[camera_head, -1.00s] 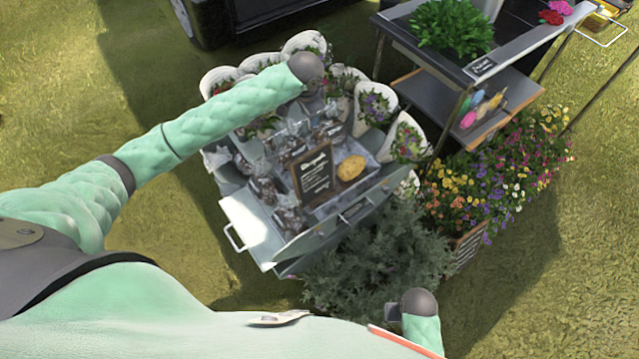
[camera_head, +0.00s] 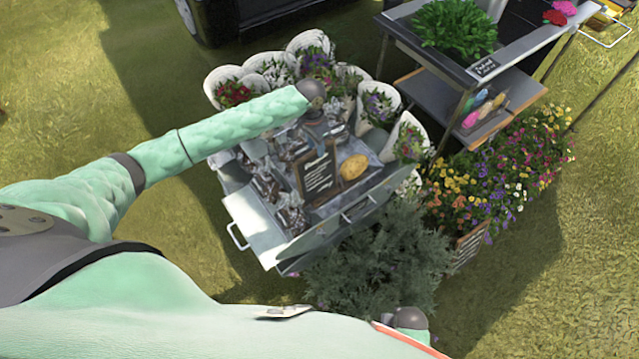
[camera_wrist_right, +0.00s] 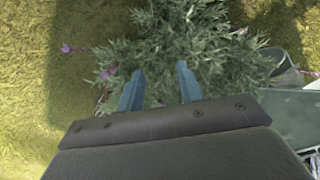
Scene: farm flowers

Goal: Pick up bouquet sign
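A small black chalkboard sign (camera_head: 317,180) with a wooden frame and white writing stands in the grey metal cart (camera_head: 243,208). A yellow oval item (camera_head: 353,167) is next to it. My left gripper (camera_head: 319,112) hangs at the end of the left arm over the cart, just behind the sign. It is small and dark there, and its fingers cannot be made out. My right gripper shows in the right wrist view (camera_wrist_right: 160,90), with two blue fingers apart and nothing between them. It points down at a grey-green shrub (camera_wrist_right: 195,45). In the head view only the right wrist shows, at the bottom edge.
White-wrapped bouquets (camera_head: 377,103) ring the back and right of the cart, with several dark wrapped packets (camera_head: 262,178) inside. The shrub (camera_head: 375,260) stands at the front right. A shelf rack (camera_head: 425,95) with a small black sign (camera_head: 487,66) and colourful flowers (camera_head: 490,195) are to the right. Grass is open at left.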

